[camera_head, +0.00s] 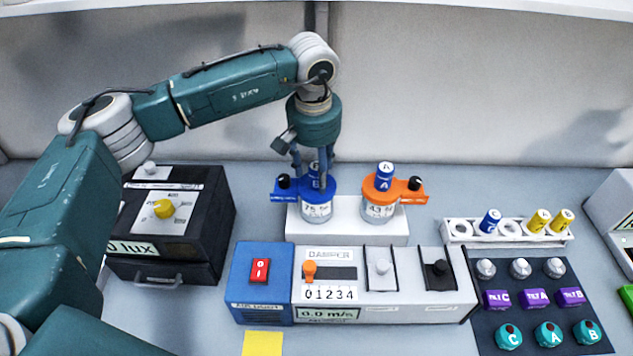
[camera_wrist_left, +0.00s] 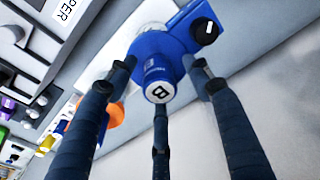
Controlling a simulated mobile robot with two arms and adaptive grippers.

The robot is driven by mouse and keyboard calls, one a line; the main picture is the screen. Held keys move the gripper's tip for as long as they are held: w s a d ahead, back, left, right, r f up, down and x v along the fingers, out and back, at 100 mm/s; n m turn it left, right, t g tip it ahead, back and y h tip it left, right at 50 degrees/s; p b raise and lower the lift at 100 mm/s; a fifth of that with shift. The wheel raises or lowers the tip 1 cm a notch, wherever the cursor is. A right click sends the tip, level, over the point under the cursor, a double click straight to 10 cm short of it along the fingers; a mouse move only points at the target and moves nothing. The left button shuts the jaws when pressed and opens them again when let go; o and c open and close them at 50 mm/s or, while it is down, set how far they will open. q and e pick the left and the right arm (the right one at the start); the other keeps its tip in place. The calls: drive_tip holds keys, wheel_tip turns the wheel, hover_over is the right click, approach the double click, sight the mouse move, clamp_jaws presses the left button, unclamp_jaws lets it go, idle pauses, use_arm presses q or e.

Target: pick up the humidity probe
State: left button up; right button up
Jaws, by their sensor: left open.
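A blue cylindrical probe marked B (camera_wrist_left: 160,91) stands in a clear jar (camera_head: 317,210) with a blue collar, labelled about 75 %. My left gripper (camera_head: 313,180) points straight down over this probe. Its fingers are open around the probe's top, and in the wrist view they (camera_wrist_left: 160,110) appear apart from it. In the head view the fingers partly hide the probe. A second blue probe marked A (camera_head: 384,177) stands in an orange-collared jar (camera_head: 379,209) reading about 43 %. A further blue probe (camera_head: 489,221) sits in the white rack. My right gripper is not in view.
Both jars stand on a white block (camera_head: 350,233) behind the damper box (camera_head: 385,285). A black lux box (camera_head: 170,225) is at left. The white rack (camera_head: 460,231) also holds yellow cylinders. A dark panel with knobs (camera_head: 540,320) is at right. The wall is behind.

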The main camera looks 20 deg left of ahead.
use_arm(q)
clamp_jaws()
idle(0.3)
drive_tip(key=shift+r, duration=0.5)
wheel_tip(320, 180, up, 19)
drive_tip(key=b, duration=0.5)
